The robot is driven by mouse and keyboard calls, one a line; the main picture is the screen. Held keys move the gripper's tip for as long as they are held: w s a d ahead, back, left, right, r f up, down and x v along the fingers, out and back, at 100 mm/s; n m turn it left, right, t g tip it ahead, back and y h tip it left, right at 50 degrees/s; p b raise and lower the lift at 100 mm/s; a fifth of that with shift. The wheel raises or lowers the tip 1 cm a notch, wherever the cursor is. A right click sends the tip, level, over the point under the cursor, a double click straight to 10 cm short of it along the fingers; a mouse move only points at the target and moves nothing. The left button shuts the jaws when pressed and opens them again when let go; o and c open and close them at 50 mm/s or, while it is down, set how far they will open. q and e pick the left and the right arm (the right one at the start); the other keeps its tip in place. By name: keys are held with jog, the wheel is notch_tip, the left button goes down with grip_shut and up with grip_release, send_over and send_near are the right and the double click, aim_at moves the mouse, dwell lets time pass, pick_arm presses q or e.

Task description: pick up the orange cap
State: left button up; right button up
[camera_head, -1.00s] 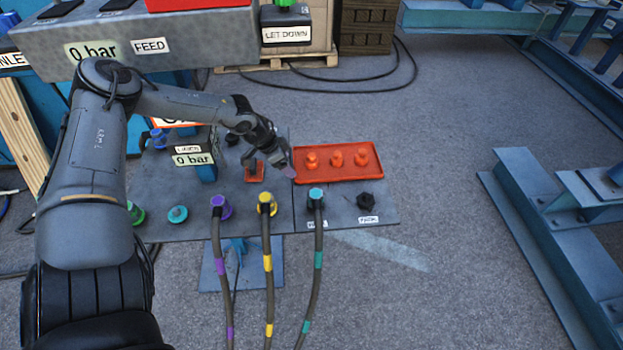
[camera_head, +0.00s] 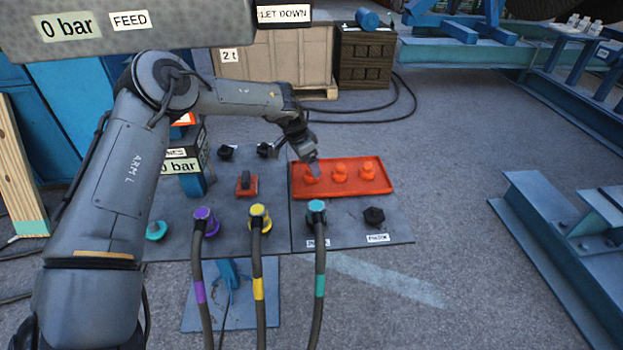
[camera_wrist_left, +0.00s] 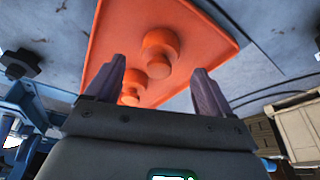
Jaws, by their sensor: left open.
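One orange cap (camera_wrist_left: 160,45) shows just beyond the fingertips, and another (camera_wrist_left: 130,92) shows lower, partly hidden by the gripper body. I cannot tell whether a finger touches a cap. My right gripper is not in view.
The tray lies on a grey panel (camera_head: 350,235). In front stand purple (camera_head: 205,220), yellow (camera_head: 260,216) and teal (camera_head: 317,212) connectors with hanging cables. A black knob (camera_head: 374,215) is at the right, and a small red block (camera_head: 247,185) left of the tray.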

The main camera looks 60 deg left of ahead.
pick_arm(q)
jog(key=b+x, duration=0.1)
jog(key=x, duration=0.2)
jog(key=shift+f, duration=0.3)
jog(key=c, duration=1.3)
